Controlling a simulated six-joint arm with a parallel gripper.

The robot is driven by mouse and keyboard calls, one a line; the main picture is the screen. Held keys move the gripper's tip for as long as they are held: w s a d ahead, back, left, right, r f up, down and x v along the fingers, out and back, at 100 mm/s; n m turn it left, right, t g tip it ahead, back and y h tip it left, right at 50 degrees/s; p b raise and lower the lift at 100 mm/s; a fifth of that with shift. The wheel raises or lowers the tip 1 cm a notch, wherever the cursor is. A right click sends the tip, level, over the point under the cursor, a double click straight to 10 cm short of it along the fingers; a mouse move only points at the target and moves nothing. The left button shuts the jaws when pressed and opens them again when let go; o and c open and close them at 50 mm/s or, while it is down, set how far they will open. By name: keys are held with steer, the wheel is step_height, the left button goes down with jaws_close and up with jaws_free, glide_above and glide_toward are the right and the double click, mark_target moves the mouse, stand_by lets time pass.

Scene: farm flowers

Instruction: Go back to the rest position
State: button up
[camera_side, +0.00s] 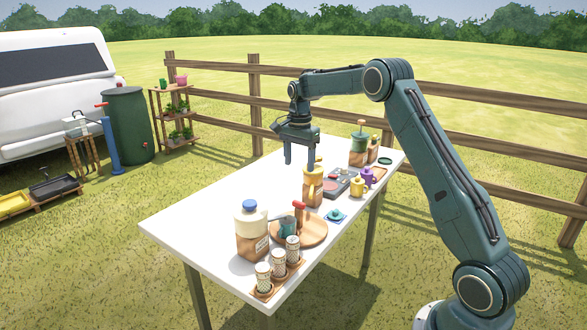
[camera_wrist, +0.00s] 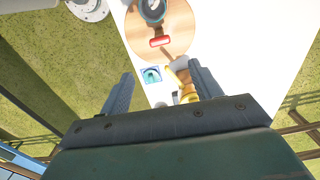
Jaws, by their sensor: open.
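My gripper (camera_side: 301,155) hangs above the white table (camera_side: 200,218), fingers pointing down, open and empty. In the side view it is just above and left of a tall yellow-and-wood container (camera_side: 312,186). In the wrist view the two fingers of my gripper (camera_wrist: 158,92) stand wide apart, with a yellow object (camera_wrist: 186,88) partly hidden beyond them. A blue square with a green piece (camera_wrist: 153,75) lies between the fingers' lines of view, on the table below.
A large jar with a blue lid (camera_side: 252,230) and several patterned shakers (camera_side: 278,263) stand at the front. Small yellow (camera_side: 358,187) and purple (camera_side: 369,177) pots stand right. The table's left side is clear.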

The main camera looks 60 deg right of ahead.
steer(key=shift+r, duration=0.25)
steer(key=s+a+r+n+t, duration=0.3)
steer(key=s+a+r+n, duration=0.5)
steer(key=s+a+r, duration=0.6)
steer(key=s+a+f+n+t, duration=0.1)
steer(key=s+a+f+n, duration=0.1)
steer(key=s+a+n, duration=0.3)
steer(key=s+a+f+n+t, duration=0.1)
steer(key=s+a+n, duration=0.4)
steer(key=s, duration=0.9)
steer(key=shift+s+a+f+t, duration=0.3)
steer(key=shift+a+f, duration=0.2)
steer(key=shift+f, duration=0.05)
